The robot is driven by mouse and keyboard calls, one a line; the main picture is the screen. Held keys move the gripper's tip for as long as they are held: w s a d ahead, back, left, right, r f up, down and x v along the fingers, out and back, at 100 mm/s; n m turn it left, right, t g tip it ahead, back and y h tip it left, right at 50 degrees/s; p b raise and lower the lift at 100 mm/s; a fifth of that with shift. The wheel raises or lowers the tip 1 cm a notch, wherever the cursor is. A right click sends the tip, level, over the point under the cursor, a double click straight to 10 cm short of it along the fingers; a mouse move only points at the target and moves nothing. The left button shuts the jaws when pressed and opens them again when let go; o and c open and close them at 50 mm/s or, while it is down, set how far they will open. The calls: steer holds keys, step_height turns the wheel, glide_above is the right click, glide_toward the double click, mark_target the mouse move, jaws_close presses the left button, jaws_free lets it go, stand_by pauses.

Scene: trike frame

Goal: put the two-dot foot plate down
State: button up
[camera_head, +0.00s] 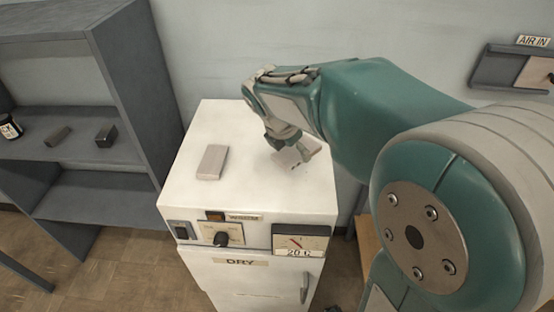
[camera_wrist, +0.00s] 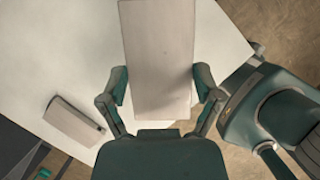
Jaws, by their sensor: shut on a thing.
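My gripper (camera_head: 289,143) is over the right part of the white DRY cabinet's top (camera_head: 240,125), pointing down. It is shut on a flat pale grey plate (camera_head: 291,156). In the wrist view the held plate (camera_wrist: 158,55) runs up between the two fingers (camera_wrist: 161,88), one at each long side. Small dark marks seem to show near its lower end in the head view, too small to count. The plate is at or just above the cabinet top; I cannot tell whether it touches.
Another pale grey plate (camera_head: 212,162) lies on the left of the cabinet top, apart from my gripper. A dark shelf unit (camera_head: 133,85) with a jar (camera_head: 10,127) and two small blocks stands at left. An AIR IN wall holder (camera_head: 505,67) is at right. The cabinet top's front middle is clear.

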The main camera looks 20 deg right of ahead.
mark_target(283, 171)
steer(key=f, duration=0.1)
steer(key=w+a+f, duration=0.2)
steer(key=shift+a+f, duration=0.2)
steer(key=shift+f, duration=0.05)
steer(key=shift+w+a+f, duration=0.1)
steer(key=shift+f, duration=0.85)
steer(key=shift+w+a+f, duration=0.1)
steer(key=shift+f, duration=0.8)
steer(key=shift+f, duration=0.1)
steer(key=o, duration=1.1)
